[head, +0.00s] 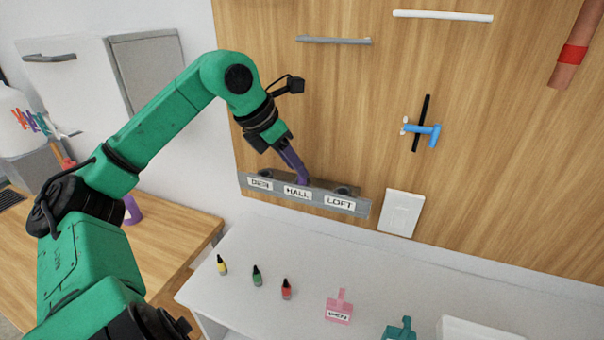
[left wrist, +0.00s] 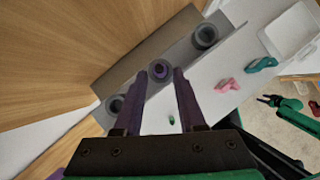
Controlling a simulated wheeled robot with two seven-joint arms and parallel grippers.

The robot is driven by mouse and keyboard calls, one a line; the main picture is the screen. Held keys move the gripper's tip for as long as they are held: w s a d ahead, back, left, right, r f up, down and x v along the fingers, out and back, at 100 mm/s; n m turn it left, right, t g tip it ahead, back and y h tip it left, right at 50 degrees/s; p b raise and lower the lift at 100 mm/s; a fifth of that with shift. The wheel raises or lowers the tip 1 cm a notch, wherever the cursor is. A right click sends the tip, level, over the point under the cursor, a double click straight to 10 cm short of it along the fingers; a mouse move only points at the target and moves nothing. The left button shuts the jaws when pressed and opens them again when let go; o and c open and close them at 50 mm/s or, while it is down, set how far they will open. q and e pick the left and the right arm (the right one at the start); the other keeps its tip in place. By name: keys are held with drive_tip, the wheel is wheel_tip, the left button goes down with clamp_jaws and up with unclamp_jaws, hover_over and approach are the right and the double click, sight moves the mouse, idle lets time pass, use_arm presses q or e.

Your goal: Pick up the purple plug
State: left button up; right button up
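The purple plug (left wrist: 160,70) sits in the middle socket of a grey wall strip (head: 361,208), the socket above the HALL label (head: 297,192). In the left wrist view only its round purple top shows inside the grey ring. In the head view my left gripper's fingers hide it. My left gripper (head: 301,180) reaches down to that socket with purple fingers. In the left wrist view the fingers (left wrist: 165,72) are apart, with the plug seen between and just beyond their tips. Contact cannot be told. My right gripper (left wrist: 272,100) shows small at the right edge of the left wrist view.
The sockets on either side, left (left wrist: 114,105) and LOFT (head: 345,190), look empty. A white switch plate (head: 402,213) is right of the strip. Below, a white counter holds small bottles (head: 257,276), a pink tagged piece (head: 340,308) and a teal one (head: 401,330).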

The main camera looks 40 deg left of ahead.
use_arm(q)
drive_tip(key=shift+p+x, duration=0.3)
drive_tip(key=shift+x, duration=0.85)
drive_tip(key=shift+w+f, duration=0.15)
clamp_jaws()
use_arm(e)
drive_tip(key=shift+s+r, duration=0.1)
drive_tip(key=shift+r, duration=0.6)
